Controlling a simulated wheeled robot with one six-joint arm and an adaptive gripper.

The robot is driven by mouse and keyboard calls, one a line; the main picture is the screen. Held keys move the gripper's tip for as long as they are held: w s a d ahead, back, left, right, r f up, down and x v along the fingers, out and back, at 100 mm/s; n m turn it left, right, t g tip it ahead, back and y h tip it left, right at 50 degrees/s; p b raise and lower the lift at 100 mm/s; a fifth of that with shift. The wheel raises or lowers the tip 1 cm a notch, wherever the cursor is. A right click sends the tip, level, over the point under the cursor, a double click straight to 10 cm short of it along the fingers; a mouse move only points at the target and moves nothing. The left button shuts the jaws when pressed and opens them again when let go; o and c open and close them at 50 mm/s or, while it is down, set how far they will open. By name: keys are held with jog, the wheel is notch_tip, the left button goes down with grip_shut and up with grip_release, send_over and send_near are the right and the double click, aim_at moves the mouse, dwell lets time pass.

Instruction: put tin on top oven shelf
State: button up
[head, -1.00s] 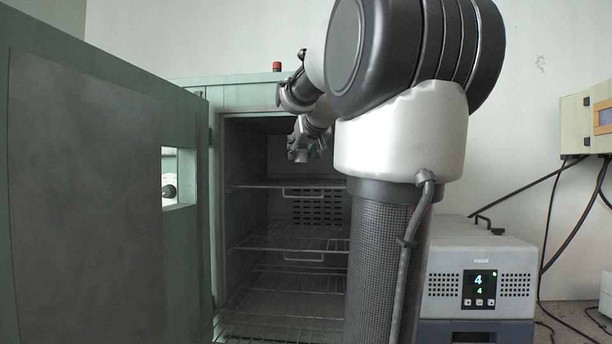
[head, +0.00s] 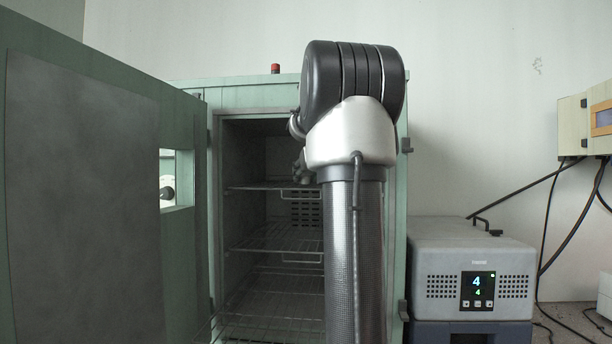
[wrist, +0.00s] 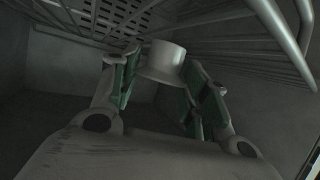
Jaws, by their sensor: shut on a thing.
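The tin (wrist: 163,60) is a pale grey round can, held between the green-padded fingers of my gripper (wrist: 161,80) in the wrist view. My gripper is shut on it. The green oven (head: 250,97) stands open in the head view, with its top wire shelf (head: 258,186) near the upper part of the cavity. My arm reaches into the oven above that shelf. In the wrist view, shelf wires (wrist: 240,45) run across the top right, close to the tin; contact cannot be told.
More wire shelves (head: 275,238) lie below the top one. The oven door (head: 85,200) is swung open at the left. A slotted vent (wrist: 112,14) shows in the oven wall. A grey box with a lit display (head: 478,290) stands right of the oven.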

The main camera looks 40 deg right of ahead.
jog(key=shift+w+d+f, duration=0.1)
jog(key=shift+d+f, duration=0.05)
jog(key=shift+f, duration=0.05)
jog(key=o, duration=1.1)
jog(key=shift+f, duration=0.1)
